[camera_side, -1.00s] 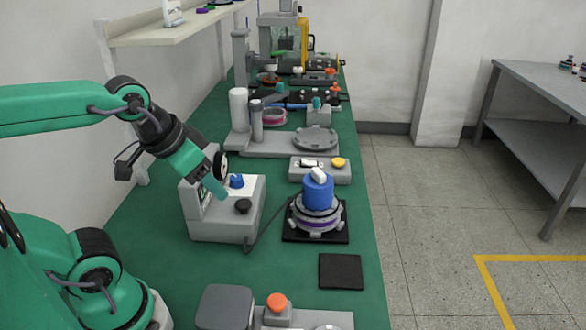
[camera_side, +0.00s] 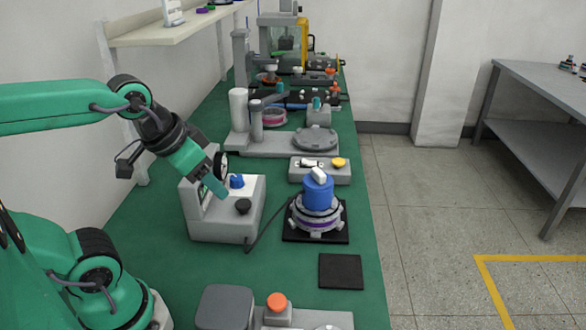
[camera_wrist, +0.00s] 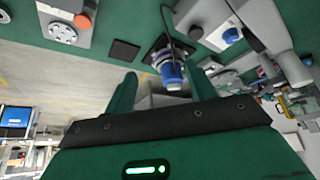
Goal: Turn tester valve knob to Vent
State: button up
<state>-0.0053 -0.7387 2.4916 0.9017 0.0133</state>
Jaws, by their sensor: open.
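The tester is a grey box (camera_side: 222,228) on the green bench, with a round dial gauge at its back and a blue knob (camera_side: 237,181) and a black knob (camera_side: 243,206) on top. Which of them is the valve knob, and any Vent marking, cannot be read. The tester also shows in the wrist view, with its blue knob (camera_wrist: 231,36) and black knob (camera_wrist: 195,32) at upper right. My gripper (camera_side: 221,193) is over the tester, left of both knobs. In the wrist view my gripper's fingers (camera_wrist: 162,88) are spread with nothing held.
A hub motor with a blue cap (camera_side: 318,192) stands on a black mat right of the tester, joined to it by a cable. A grey panel with a yellow button (camera_side: 338,162) is behind. A dark square pad (camera_side: 341,271) lies in front. More fixtures line the bench.

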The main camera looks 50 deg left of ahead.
jog(key=w, duration=0.1)
jog(key=m+g, duration=0.5)
jog(key=m, duration=0.3)
send_near(236, 177)
jog(key=shift+w+d+f, duration=0.15)
jog(key=shift+d+f, duration=0.05)
jog(key=shift+d, duration=0.1)
jog(key=shift+w+a+f+g, duration=0.1)
jog(key=shift+a+f+g, duration=0.15)
jog(key=shift+a+g, duration=0.05)
jog(key=shift+f, duration=0.15)
jog(key=shift+f, duration=3.75)
